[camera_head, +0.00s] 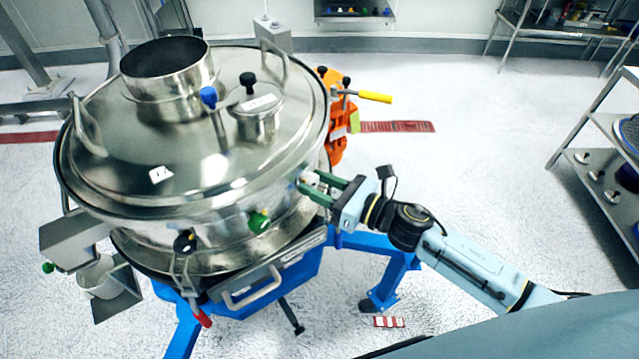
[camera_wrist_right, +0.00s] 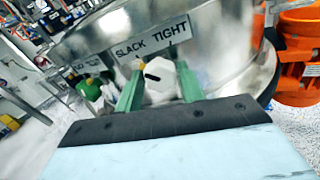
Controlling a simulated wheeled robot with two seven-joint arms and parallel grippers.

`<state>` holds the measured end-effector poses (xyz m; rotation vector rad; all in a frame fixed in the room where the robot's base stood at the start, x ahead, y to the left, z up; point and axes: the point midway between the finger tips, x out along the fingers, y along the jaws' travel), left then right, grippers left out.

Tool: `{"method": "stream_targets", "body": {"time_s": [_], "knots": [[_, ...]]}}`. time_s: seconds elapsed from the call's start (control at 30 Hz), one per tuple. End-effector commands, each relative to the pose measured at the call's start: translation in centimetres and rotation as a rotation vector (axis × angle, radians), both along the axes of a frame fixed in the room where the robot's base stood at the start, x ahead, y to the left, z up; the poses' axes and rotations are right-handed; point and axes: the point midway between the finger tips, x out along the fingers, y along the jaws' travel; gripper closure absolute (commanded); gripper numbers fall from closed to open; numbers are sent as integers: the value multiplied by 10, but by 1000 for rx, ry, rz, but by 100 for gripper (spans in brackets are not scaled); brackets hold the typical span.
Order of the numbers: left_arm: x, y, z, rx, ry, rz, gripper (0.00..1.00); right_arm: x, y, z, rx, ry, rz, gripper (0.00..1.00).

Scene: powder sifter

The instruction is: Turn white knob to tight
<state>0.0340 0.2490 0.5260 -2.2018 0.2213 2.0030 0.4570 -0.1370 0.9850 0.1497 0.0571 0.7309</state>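The white knob (camera_wrist_right: 160,88) is on the side of the steel sifter (camera_wrist_right: 218,50), just below the printed label (camera_wrist_right: 152,38) reading SLACK and TIGHT. A short dark mark shows on the knob's face, slanting and nearer its left side. My right gripper (camera_wrist_right: 159,76) has one green finger on each side of the knob, and the knob fills the space between them. In the head view my right gripper (camera_head: 311,186) reaches the sifter's right side from the right, and the knob is mostly hidden by the fingers. My left gripper is not in view.
An orange part (camera_head: 336,115) with a yellow handle (camera_head: 375,97) sits behind the gripper. A green knob (camera_head: 259,222) and a black knob (camera_head: 185,242) are on the sifter's front. A blue stand (camera_head: 385,285) is below. Floor to the right is clear before a shelf (camera_head: 600,190).

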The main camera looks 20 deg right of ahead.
Motion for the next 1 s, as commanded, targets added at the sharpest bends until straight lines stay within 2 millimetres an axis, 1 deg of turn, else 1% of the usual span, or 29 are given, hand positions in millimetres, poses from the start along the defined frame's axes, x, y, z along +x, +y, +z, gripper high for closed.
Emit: {"method": "stream_targets", "body": {"time_s": [0.03, 0.2, 0.57, 0.77, 1.0], "knots": [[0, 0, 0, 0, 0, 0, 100, 0, 0, 0, 0, 0, 0, 68], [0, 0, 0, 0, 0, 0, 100, 0, 0, 0, 0, 0, 0, 89], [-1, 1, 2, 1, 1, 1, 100, 0, 0, 0, 46, 43, 0, 89], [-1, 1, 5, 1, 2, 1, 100, 0, -1, 0, 143, 130, -1, 89], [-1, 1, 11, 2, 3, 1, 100, 0, -1, 1, 308, 278, -1, 89]]}}
